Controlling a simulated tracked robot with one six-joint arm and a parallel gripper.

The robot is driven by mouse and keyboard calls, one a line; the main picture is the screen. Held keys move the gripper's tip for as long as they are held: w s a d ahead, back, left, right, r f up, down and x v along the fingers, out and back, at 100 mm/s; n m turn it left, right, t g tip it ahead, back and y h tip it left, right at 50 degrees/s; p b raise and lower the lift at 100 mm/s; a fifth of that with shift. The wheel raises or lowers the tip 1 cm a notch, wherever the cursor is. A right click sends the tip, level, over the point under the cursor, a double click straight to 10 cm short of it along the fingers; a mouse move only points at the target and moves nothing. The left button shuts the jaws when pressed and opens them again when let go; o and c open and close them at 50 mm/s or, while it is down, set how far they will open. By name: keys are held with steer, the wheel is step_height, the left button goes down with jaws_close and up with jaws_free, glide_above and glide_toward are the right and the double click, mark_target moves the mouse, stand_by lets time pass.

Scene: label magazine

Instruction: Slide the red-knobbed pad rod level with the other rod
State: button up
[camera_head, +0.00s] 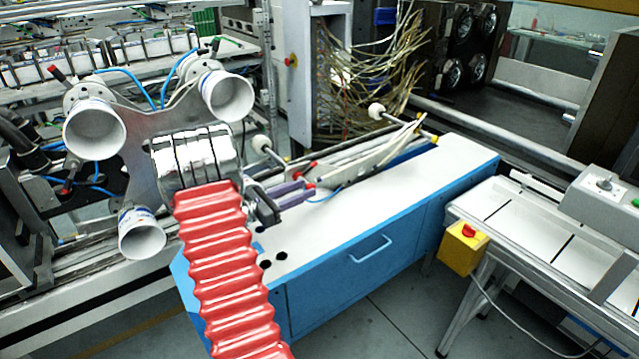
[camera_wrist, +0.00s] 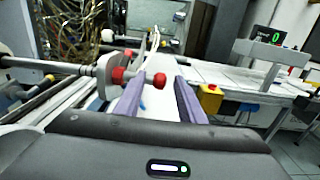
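My gripper (camera_wrist: 157,92) is open in the wrist view, its two purple fingers spread and pointing forward. A round red knob (camera_wrist: 160,80) shows between their tips, with a gap to the right finger; whether it touches the left one is unclear. More red knobs (camera_wrist: 120,75) sit just left on a grey bracket (camera_wrist: 105,76). A metal rod (camera_wrist: 52,66) runs from this bracket to the left. In the head view, my purple fingers reach right toward a red knob (camera_head: 313,165). White pads on rods stand near (camera_head: 262,143) and farther off (camera_head: 376,111). Which rod the knob belongs to is unclear.
A long white tabletop (camera_head: 350,200) with blue sides runs beneath the fingers. Curved pale guides (camera_head: 385,150) stand on it. Loose wiring (camera_head: 360,85) hangs behind.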

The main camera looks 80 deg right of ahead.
steer(key=x, duration=0.7)
steer(key=shift+a, duration=0.1)
jaws_close()
stand_by(0.3)
